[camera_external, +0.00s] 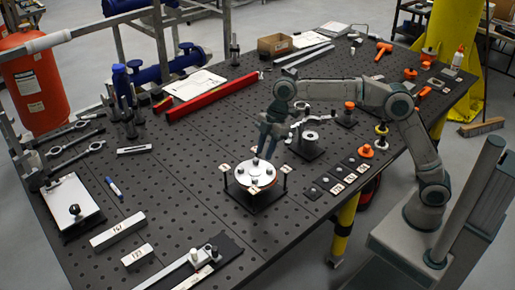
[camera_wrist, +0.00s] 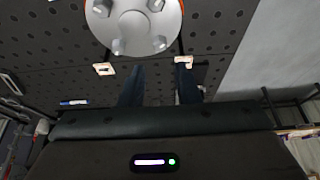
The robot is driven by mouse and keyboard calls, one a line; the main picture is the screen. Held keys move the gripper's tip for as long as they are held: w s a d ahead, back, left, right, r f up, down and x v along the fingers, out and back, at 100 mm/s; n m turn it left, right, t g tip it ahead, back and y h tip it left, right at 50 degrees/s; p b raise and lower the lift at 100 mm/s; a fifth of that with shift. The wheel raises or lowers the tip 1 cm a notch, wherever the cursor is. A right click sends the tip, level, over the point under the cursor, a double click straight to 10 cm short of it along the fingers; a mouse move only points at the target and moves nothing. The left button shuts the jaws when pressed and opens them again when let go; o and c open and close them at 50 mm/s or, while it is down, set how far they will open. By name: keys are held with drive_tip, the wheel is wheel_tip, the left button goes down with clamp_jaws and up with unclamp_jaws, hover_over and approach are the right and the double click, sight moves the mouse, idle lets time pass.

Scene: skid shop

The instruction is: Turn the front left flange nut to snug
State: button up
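The round pale flange (camera_external: 245,180) sits on a dark stand on the perforated table. Several nuts stand on its face, but they are small here. In the wrist view the flange (camera_wrist: 146,28) is cut by the top edge, with nuts (camera_wrist: 118,46) and (camera_wrist: 159,42) near its lower rim. I cannot tell which is the front left one. My gripper (camera_external: 264,156) points down over the flange's far side. In the wrist view its dark fingers (camera_wrist: 160,85) are apart with nothing between them. Contact with a nut is not visible.
Small tags (camera_wrist: 104,69) stand around the flange. A fixture with a metal ring (camera_external: 310,137) stands close behind right. A red bar (camera_external: 212,97) lies behind; a clipboard (camera_external: 72,203) and labelled bars (camera_external: 118,230) lie left. Table just left of the flange is clear.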

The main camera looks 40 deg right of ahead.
sight(256, 177)
drive_tip(key=x, duration=0.9)
drive_tip(key=shift+f, duration=0.25)
clamp_jaws()
